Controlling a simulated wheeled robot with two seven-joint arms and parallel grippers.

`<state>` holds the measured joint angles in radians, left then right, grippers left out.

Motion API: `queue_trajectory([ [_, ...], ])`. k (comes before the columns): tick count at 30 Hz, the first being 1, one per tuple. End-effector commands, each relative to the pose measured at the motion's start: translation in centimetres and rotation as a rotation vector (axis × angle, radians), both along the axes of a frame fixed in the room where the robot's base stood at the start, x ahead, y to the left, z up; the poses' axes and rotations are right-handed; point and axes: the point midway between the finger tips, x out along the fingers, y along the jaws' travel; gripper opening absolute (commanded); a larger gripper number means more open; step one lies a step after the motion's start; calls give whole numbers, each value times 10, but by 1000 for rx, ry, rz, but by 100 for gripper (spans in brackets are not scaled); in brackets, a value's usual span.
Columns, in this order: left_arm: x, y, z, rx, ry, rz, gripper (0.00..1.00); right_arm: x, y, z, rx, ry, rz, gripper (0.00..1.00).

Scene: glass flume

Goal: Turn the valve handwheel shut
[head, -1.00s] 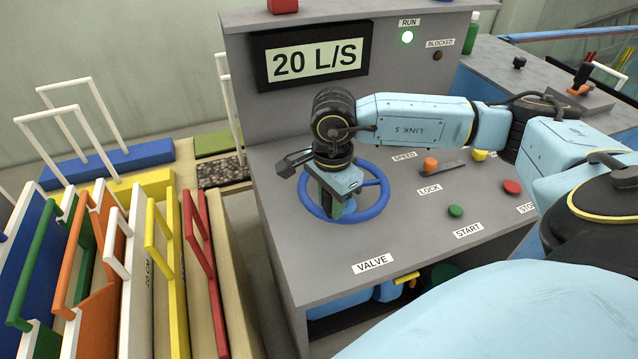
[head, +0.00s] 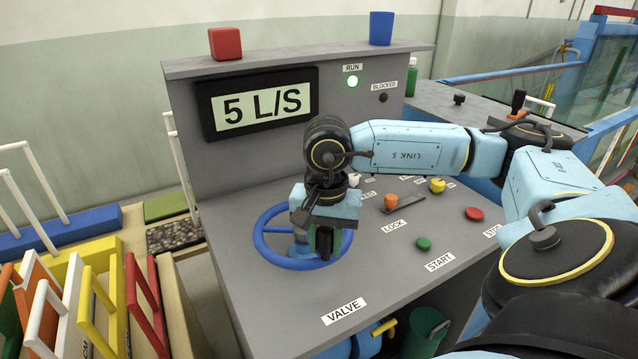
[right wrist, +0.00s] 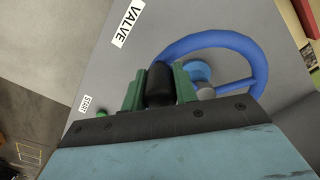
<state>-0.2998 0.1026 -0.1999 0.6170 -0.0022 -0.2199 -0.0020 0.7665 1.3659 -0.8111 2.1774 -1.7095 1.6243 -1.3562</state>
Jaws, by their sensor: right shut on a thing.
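The blue valve handwheel (head: 262,243) lies on the sloping grey console above the VALVE label (head: 344,311). My right gripper (head: 325,243) is over the right part of the wheel, pointing down. In the right wrist view its green fingers (right wrist: 160,88) are shut on a black upright grip (right wrist: 160,80) at the wheel's rim. The blue rim (right wrist: 215,42) and hub (right wrist: 200,72) show beyond the fingers. The display (head: 262,104) reads 5 L/S. My left gripper is not in view.
The green RUN lamp (head: 352,81) is lit and the BLOCKED lamp (head: 383,98) is dark. An orange lock knob (head: 391,202), a green START button (head: 424,243) and a red button (head: 474,214) sit right of the wheel. Coloured handled panels (head: 95,312) stand at left.

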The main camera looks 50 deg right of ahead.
Motion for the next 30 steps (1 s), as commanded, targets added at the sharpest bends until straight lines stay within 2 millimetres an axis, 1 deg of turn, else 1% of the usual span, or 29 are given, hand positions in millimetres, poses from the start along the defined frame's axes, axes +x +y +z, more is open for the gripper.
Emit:
queue_trajectory([
  [1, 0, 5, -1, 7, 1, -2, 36, 0, -3, 1, -3, -2, -6, 0],
  [4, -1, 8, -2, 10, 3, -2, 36, 0, -4, 1, -5, -2, -7, 0],
  [16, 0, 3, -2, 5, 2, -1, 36, 0, -5, 1, -6, -1, -10, 0],
  [17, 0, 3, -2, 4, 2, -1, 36, 0, -5, 1, -6, -1, -10, 33],
  [21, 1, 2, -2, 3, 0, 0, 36, 0, -4, 1, -5, -1, -8, 50],
  [30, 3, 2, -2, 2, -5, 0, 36, -1, -3, 2, -3, -1, -6, 50],
])
